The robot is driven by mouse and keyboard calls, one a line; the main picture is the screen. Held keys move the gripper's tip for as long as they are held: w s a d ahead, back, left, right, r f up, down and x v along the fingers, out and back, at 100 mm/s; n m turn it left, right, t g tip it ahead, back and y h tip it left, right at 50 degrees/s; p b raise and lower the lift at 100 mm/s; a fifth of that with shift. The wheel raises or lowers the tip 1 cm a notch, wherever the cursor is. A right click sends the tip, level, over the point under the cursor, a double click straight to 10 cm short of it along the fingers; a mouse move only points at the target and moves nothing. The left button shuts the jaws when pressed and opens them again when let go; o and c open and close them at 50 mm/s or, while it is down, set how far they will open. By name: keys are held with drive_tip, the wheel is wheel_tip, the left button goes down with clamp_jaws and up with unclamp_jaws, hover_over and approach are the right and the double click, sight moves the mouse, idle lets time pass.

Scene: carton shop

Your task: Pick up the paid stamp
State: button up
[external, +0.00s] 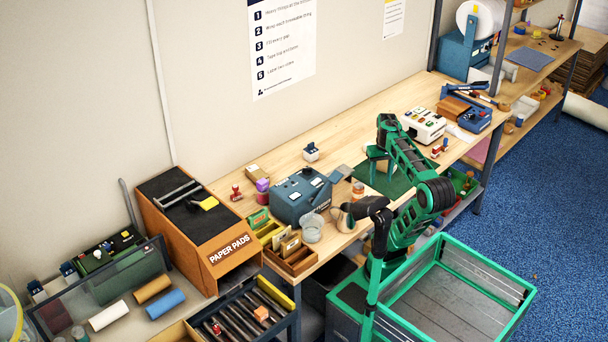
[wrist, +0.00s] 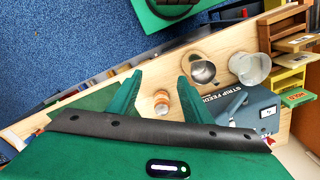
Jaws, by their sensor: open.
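No stamp in view has a readable "paid" label, so I cannot tell which one is the paid stamp. A small red stamp-like piece (external: 236,193) stands on the bench left of the blue strip feeder (external: 302,196). Small red-and-blue stamp-like pieces (external: 437,151) stand farther right, near the white box. My gripper (external: 378,164) is over the bench by the green mat, open and empty. In the wrist view, its green fingers (wrist: 160,70) are spread, and a small orange-and-white jar (wrist: 162,104) shows between them, apart from both. The jar also shows in the external view (external: 358,191).
A metal pitcher (wrist: 200,70) and a clear glass jar (wrist: 250,68) stand beside the strip feeder. A green mat (external: 402,184) lies under my arm. A white box with colored tops (external: 423,125) stands farther right. A paper pads box (external: 205,230) is at left.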

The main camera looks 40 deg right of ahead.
drive_tip(key=w+a+r+n, duration=0.1)
drive_tip(key=w+a+n, duration=0.35)
drive_tip(key=w, duration=0.85)
drive_tip(key=w+a+n, duration=0.3)
drive_tip(key=w+n, duration=0.2)
drive_tip(key=w, duration=0.8)
drive_tip(key=w+a+f+n+y, duration=0.1)
drive_tip(key=w+a+n+y, duration=0.3)
drive_tip(key=w+a+n, duration=0.55)
drive_tip(key=w+a+f+n+y, duration=0.15)
drive_tip(key=w+a+y, duration=0.4)
drive_tip(key=w, duration=0.85)
drive_tip(key=w+d+r+n+y, duration=0.2)
drive_tip(key=w+d+n+y, duration=0.15)
drive_tip(key=w, duration=0.25)
approach(239, 193)
drive_tip(key=a, duration=0.1)
drive_tip(key=a+f, duration=0.1)
drive_tip(key=a, duration=0.1)
drive_tip(key=shift+w+a+n, duration=0.1)
drive_tip(key=shift+a+n, duration=0.2)
drive_tip(key=shift+r+x, duration=0.1)
drive_tip(key=shift+x, duration=1.35)
drive_tip(key=shift+r+x, duration=0.15)
drive_tip(key=shift+x, duration=1.25)
clamp_jaws()
